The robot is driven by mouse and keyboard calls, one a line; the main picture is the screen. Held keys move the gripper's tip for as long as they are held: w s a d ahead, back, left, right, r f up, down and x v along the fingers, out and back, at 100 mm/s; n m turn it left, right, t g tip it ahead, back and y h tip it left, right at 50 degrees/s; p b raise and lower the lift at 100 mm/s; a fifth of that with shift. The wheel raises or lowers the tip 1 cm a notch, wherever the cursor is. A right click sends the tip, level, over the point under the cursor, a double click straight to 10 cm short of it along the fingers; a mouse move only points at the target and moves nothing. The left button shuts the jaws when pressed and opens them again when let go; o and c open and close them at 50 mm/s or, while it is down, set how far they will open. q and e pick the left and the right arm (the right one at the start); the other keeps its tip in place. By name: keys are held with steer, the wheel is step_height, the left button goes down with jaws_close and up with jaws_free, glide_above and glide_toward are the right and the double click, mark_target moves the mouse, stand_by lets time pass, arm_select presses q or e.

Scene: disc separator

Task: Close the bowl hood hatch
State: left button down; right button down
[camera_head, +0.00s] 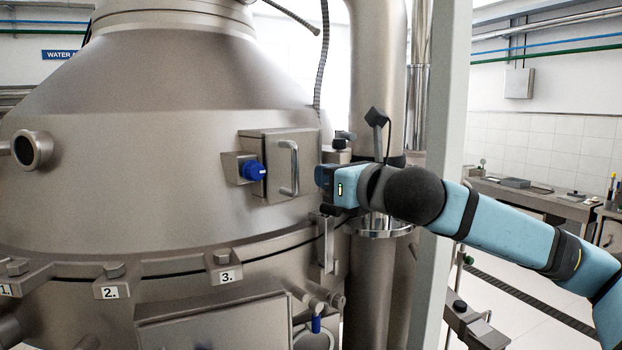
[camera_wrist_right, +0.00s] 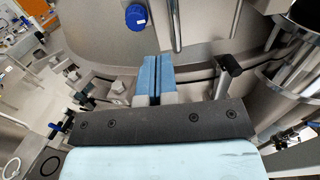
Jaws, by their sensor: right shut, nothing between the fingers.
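The bowl hood (camera_head: 130,175) is the large grey metal cone in the head view. The hatch (camera_head: 308,155) is a square metal door on its right side, with an upright bar handle (camera_head: 289,168). It sits close against the hood; I cannot tell whether it is fully shut. A blue knob (camera_head: 253,171) is on the block left of it. My right gripper (camera_head: 328,186) is just right of the hatch, fingers hidden there. In the right wrist view its blue fingers (camera_wrist_right: 158,62) are together and empty, below the handle (camera_wrist_right: 177,28) and knob (camera_wrist_right: 135,17). My left gripper is out of view.
A thick vertical pipe (camera_head: 376,80) and a grey post (camera_head: 447,130) stand right of the hood. Numbered clamps (camera_head: 224,268) line the hood's lower rim. A workbench (camera_head: 535,197) is far right.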

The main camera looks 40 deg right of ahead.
steer(key=s+a+r+n+t+y+b, duration=0.25)
steer(key=s+a+r+n+y, duration=0.4)
steer(key=r+n+y, duration=0.5)
steer(key=s+a+f+n+g+y+b, duration=0.2)
steer(key=s+a+f+n+g+y, duration=0.15)
steer(key=n+g+y, duration=0.55)
steer(key=m+t+h+b, duration=0.25)
steer(key=h+b, duration=0.25)
steer(key=h, duration=1.5)
glide_toward(270, 192)
steer(key=shift+n+y, duration=0.25)
steer(key=shift+n, duration=0.25)
steer(key=p+x, duration=0.3)
steer(key=x, duration=0.3)
steer(key=shift+w+d+f, duration=0.1)
steer(key=shift+w+f, duration=0.2)
steer(key=shift+w, duration=0.25)
